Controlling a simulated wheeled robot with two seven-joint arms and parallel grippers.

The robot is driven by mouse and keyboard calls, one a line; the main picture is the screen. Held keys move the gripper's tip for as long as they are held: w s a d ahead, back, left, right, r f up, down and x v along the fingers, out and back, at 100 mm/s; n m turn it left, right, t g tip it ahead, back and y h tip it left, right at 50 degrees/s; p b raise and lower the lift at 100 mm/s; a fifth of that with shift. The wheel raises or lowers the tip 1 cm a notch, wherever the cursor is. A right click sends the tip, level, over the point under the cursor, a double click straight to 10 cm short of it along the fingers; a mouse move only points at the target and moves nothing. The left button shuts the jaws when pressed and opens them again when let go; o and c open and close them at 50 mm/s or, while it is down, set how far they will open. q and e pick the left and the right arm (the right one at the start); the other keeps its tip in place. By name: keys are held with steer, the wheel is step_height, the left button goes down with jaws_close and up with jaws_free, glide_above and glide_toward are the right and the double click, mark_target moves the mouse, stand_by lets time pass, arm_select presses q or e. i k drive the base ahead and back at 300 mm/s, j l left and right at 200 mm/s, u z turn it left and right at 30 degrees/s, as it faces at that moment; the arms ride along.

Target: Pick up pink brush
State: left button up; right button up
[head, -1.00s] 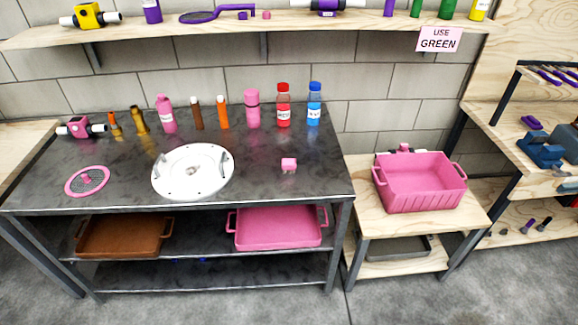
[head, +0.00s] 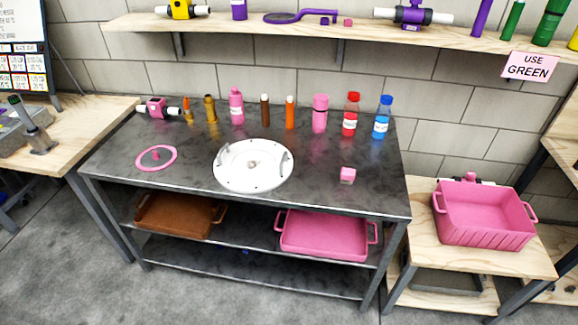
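No clear long-handled pink brush shows. A small pink block-like piece (head: 347,175) sits on the right part of the dark metal table (head: 195,172). It may be the pink brush, but it is too small to tell. Neither of my grippers is in view, and nothing pink is being held in this view.
Several bottles, including a red one (head: 350,114) and a blue one (head: 382,118), line the table's back. A pink bin (head: 485,217) stands on a wooden stand at right. Brown (head: 178,216) and pink (head: 325,236) trays are on the lower shelf. Floor in front is clear.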

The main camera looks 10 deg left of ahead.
mark_target(346, 175)
steer(key=i+j, duration=0.2)
steer(key=i, duration=0.25)
steer(key=i+j, duration=0.15)
steer(key=i, duration=0.25)
steer(key=i+j, duration=0.2)
steer(key=i, duration=0.25)
steer(key=l+z, duration=0.05)
